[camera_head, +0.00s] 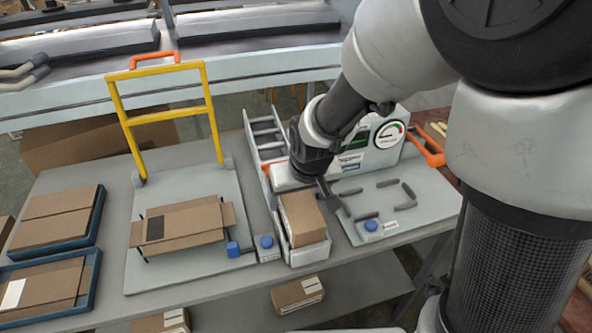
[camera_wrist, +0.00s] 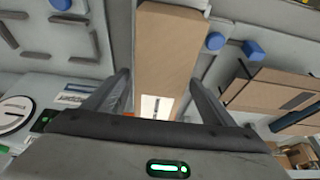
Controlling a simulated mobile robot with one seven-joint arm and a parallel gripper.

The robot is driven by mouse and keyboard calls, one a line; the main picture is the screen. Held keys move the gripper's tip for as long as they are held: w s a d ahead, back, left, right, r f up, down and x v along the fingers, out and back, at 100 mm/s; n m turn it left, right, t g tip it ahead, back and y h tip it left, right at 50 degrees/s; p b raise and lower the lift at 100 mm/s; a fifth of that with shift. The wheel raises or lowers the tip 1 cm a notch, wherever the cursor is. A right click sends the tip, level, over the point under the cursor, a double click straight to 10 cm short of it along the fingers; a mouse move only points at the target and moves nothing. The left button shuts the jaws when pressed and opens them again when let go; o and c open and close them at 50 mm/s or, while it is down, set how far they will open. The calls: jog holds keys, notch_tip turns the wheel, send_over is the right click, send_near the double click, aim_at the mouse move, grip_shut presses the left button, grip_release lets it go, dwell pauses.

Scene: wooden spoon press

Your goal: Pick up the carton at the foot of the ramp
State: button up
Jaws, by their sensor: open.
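The brown carton (camera_head: 301,215) sits in a white-walled holder (camera_head: 308,256) at the foot of the grey ramp (camera_head: 264,134). In the wrist view the carton (camera_wrist: 172,45) fills the middle, with a white label on its near part. My gripper (camera_head: 322,190) is right over the carton's far end. In the wrist view my gripper (camera_wrist: 161,82) is open, with one finger on each side of the carton. I cannot tell whether either finger touches it.
Left of the ramp, a flat carton (camera_head: 180,222) lies on a plate with a yellow frame (camera_head: 117,100). Blue trays (camera_head: 93,232) of cardboard stand further left. On the right are a gauge panel (camera_head: 391,134), a plate with dark rails (camera_head: 425,207) and a blue button (camera_head: 371,225).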

jog(key=c, duration=1.3)
jog(key=shift+c, duration=0.3)
jog(key=shift+r, duration=0.15)
